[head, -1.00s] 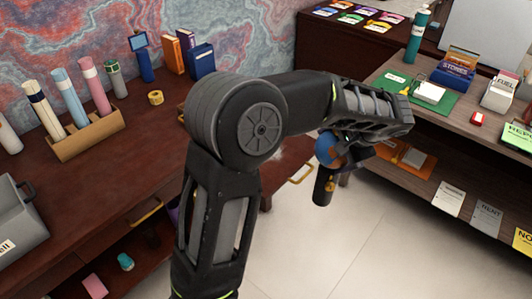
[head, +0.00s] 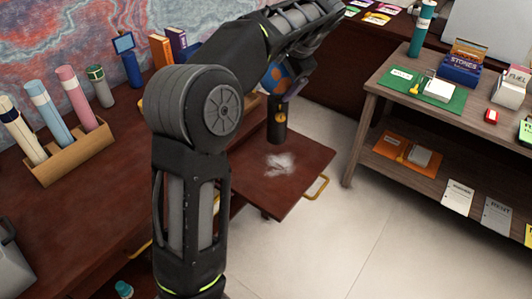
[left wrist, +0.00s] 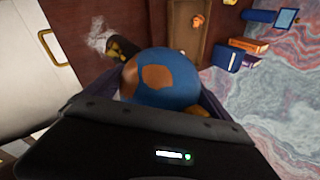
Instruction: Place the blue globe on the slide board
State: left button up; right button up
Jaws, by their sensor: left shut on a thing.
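The blue globe (head: 277,72), with orange-brown land patches and a dark cylindrical base (head: 277,128), hangs upright in my left gripper (head: 290,68). In the left wrist view the globe (left wrist: 160,78) sits between the two fingers, which are shut on it. The slide board (head: 295,185) is a dark red-brown panel pulled out from the desk, with a whitish dusty patch on it and a brass handle (head: 317,188) at its edge. The globe's base appears above the board's far part; I cannot tell the gap. My right gripper is not in view.
On the desk at left stand a wooden holder with coloured tubes (head: 75,155) and upright books (head: 162,50). A shelf unit (head: 460,120) with a green mat (head: 425,92) stands at right. Pale open floor (head: 370,230) lies between. The board's top looks clear.

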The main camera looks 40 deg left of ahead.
aim_at(277, 106)
pick_arm(q)
jog(key=shift+w+a, duration=0.15)
jog(key=shift+a, duration=0.2)
jog(key=shift+d+r, duration=0.1)
jog(key=shift+d, duration=0.05)
jog(key=shift+f, duration=3.15)
jog(key=shift+f, duration=1.9)
